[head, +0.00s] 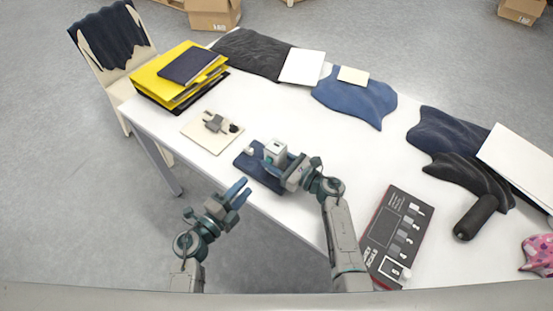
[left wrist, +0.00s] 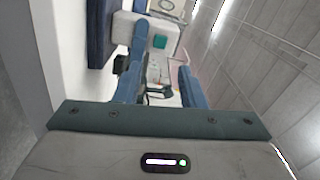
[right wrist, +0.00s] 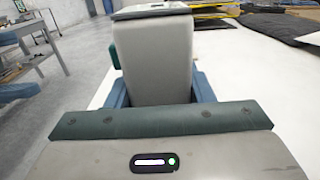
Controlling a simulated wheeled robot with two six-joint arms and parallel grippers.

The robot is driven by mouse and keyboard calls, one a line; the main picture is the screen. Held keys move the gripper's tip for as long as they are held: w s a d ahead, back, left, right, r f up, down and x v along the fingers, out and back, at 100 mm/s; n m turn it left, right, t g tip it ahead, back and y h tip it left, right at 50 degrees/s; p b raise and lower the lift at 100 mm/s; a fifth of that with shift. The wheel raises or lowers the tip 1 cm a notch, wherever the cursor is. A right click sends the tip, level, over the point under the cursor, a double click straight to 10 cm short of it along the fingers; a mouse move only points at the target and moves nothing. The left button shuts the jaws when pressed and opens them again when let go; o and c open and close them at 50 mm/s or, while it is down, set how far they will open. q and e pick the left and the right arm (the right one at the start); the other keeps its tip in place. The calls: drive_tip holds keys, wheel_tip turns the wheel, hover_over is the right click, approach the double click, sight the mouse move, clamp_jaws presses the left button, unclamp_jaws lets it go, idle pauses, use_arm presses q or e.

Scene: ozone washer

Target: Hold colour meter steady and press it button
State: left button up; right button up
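The colour meter (head: 274,150) is a pale grey upright box over a folded dark blue cloth near the table's front edge. My right gripper (head: 283,165) is shut on its sides; the meter also fills the space between the fingers in the right wrist view (right wrist: 155,60). A green button (left wrist: 160,42) shows on the meter's side in the left wrist view, and it sticks out at the left in the right wrist view (right wrist: 114,53). My left gripper (head: 240,192) is open and empty, off the table's front edge, apart from the meter, with its fingers pointing toward it.
The blue cloth (head: 245,163) lies under the meter. A cream board (head: 200,138) with a small grey device is to its left. Yellow folders (head: 160,78) are stacked at the far left. A dark sample board (head: 375,245) lies right of my right arm. The table's middle is clear.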

use_arm(q)
drive_tip(key=shift+c, duration=0.3)
use_arm(e)
drive_tip(key=c, duration=0.6)
use_arm(q)
clamp_jaws()
idle(0.8)
